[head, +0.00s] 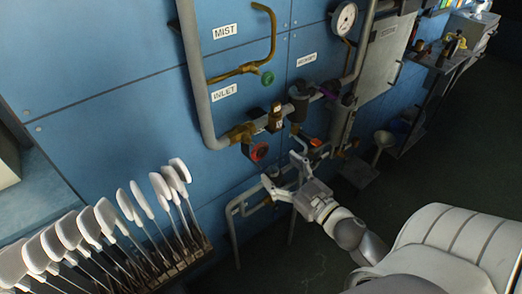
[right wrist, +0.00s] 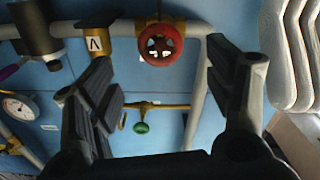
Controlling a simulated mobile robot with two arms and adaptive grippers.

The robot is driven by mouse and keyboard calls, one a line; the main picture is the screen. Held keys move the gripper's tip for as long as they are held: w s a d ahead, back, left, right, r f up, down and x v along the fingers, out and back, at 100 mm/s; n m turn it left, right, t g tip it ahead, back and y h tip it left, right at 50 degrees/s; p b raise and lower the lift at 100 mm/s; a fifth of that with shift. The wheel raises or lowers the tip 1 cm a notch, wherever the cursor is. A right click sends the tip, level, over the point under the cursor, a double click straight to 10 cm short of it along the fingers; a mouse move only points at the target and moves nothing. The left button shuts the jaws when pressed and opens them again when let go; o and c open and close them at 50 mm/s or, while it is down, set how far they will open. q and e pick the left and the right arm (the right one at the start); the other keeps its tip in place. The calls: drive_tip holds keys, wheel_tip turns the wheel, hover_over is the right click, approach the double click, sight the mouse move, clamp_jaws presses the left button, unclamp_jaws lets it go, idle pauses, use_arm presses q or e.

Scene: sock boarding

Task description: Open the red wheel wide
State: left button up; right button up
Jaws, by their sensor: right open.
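The red wheel (head: 259,152) sits on a brass valve on the grey pipe, below and right of the INLET label in the head view. In the right wrist view the red wheel (right wrist: 161,44) shows face-on at the upper middle, between and beyond the fingers. My right gripper (head: 282,172) is open and empty, just below and right of the wheel, apart from it. Its two fingers also show in the right wrist view (right wrist: 165,85), spread wide at left and right. My left gripper is not in view.
A green wheel (head: 267,78) hangs on a brass pipe above. A pressure gauge (head: 344,19) and a purple handle (head: 329,91) are at the upper right. White sock boards (head: 108,217) stand in a rack at the lower left. A lower pipe (head: 238,210) runs near my right gripper.

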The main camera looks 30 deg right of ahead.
sight(262, 154)
drive_tip(key=w, duration=0.2)
drive_tip(key=w+p, duration=0.1)
drive_tip(key=w, duration=0.1)
drive_tip(key=shift+w+a+r, duration=0.15)
drive_tip(key=shift+w, duration=0.2)
drive_tip(key=w, duration=0.3)
drive_tip(key=shift+w+a+p, duration=0.1)
drive_tip(key=shift+a+p, duration=0.05)
drive_tip(key=shift+p, duration=0.2)
drive_tip(key=shift+w, duration=0.45)
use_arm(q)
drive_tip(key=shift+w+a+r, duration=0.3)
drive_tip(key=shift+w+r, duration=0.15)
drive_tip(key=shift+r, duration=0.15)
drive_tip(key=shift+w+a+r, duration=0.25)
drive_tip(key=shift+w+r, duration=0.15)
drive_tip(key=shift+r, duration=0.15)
use_arm(e)
drive_tip(key=shift+w+f, duration=0.1)
drive_tip(key=shift+f, duration=0.1)
drive_tip(key=shift+c, duration=0.2)
drive_tip(key=c, duration=1)
